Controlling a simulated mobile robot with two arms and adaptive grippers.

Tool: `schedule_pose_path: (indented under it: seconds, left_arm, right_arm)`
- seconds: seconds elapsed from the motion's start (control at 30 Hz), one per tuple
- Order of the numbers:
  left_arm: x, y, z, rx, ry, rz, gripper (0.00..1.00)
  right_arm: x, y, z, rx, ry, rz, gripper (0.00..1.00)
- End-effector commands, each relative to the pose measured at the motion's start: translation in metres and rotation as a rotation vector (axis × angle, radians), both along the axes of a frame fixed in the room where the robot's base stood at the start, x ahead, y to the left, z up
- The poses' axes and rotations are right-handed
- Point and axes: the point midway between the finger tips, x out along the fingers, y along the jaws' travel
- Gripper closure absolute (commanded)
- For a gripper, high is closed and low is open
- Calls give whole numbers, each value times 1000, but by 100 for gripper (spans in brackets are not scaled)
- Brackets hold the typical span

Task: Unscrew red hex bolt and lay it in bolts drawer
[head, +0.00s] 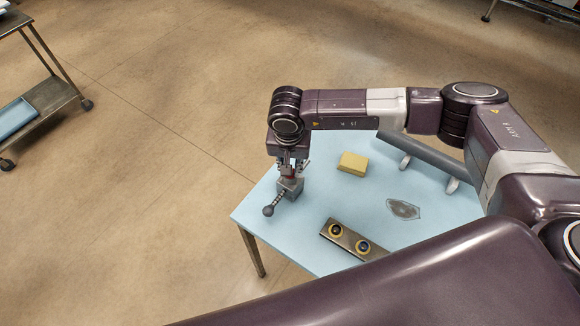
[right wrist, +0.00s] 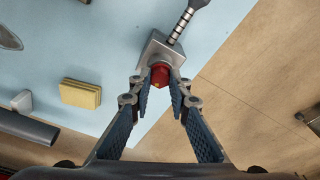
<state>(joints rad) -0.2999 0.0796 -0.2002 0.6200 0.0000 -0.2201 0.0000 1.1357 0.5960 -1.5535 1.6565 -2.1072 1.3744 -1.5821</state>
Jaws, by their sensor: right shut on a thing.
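The red hex bolt (right wrist: 160,74) sits in a grey metal block (right wrist: 154,47) in the right wrist view, its hex head facing me. In the head view the block (head: 291,189) stands near the far left part of the light blue table. A ribbed rod with a dark round end (head: 268,211) sticks out of it. My right gripper (head: 290,172) is over the block, pointing down. In the right wrist view its fingers (right wrist: 159,86) are shut on the red head from both sides. My left gripper is not in view. I see no bolts drawer.
The light blue table (head: 300,228) also holds a yellow sponge-like block (head: 353,163), a grey cylinder (head: 419,157) on white supports, a flat grey piece (head: 403,209) and a metal bar (head: 340,235) with two ringed holes. A trolley (head: 42,96) stands at far left. Floor between is clear.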

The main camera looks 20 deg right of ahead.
Motion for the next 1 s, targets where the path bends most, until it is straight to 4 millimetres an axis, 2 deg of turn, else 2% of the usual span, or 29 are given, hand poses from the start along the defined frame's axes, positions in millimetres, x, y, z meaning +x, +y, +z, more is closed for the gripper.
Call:
schedule_pose_path:
  seconds: [0.5, 0.87, 0.9, 1.0]
  left_arm:
    - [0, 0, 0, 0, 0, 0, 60]
    - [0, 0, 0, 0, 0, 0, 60]
    - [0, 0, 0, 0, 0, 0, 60]
    - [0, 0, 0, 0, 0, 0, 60]
  right_arm:
    - [-2, -2, -1, -1, 4, 572, 97]
    - [-2, -2, -2, -2, 5, 635, 97]
    - [-2, -2, -2, -2, 5, 635, 79]
    - [-2, -2, -2, -2, 5, 634, 74]
